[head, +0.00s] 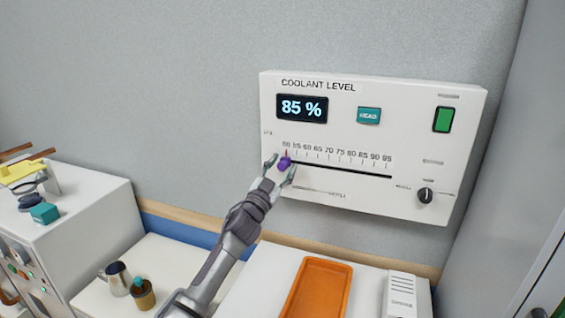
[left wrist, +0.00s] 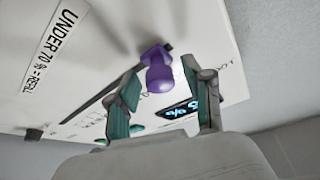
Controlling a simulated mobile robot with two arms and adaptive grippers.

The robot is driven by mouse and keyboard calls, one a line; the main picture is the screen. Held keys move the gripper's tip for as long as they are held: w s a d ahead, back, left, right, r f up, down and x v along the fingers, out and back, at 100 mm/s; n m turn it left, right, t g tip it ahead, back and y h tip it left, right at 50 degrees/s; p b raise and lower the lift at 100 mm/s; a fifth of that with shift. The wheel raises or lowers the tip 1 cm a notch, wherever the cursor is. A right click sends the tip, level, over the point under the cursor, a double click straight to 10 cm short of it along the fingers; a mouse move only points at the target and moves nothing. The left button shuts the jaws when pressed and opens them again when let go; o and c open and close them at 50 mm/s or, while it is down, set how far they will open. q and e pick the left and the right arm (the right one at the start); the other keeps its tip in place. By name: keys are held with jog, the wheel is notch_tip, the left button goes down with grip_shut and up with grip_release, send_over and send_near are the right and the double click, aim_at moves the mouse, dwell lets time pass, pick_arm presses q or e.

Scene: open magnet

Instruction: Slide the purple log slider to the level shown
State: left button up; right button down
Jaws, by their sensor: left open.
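The purple slider knob (head: 285,162) sits at the left end of the black slot (head: 340,170) on the white coolant panel (head: 400,110), near the lowest marks of a scale that runs up to 95. The panel's display (head: 302,108) reads 85 %. My left gripper (head: 279,171) is open at the knob, with one finger on each side. In the left wrist view the purple knob (left wrist: 158,72) shows between the open fingers (left wrist: 163,95), and I see no clear contact. My right gripper is not in view.
The panel also has a teal HEAD label (head: 368,115), a green switch (head: 444,119) and a black dial (head: 425,195). Below are an orange tray (head: 318,290), a metal jug (head: 118,278) and a small jar (head: 143,294). The wall in front of the panel is clear.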

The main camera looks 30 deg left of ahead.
pick_arm(q)
jog(key=shift+w+r, duration=0.1)
jog(key=shift+w, duration=0.15)
grip_shut()
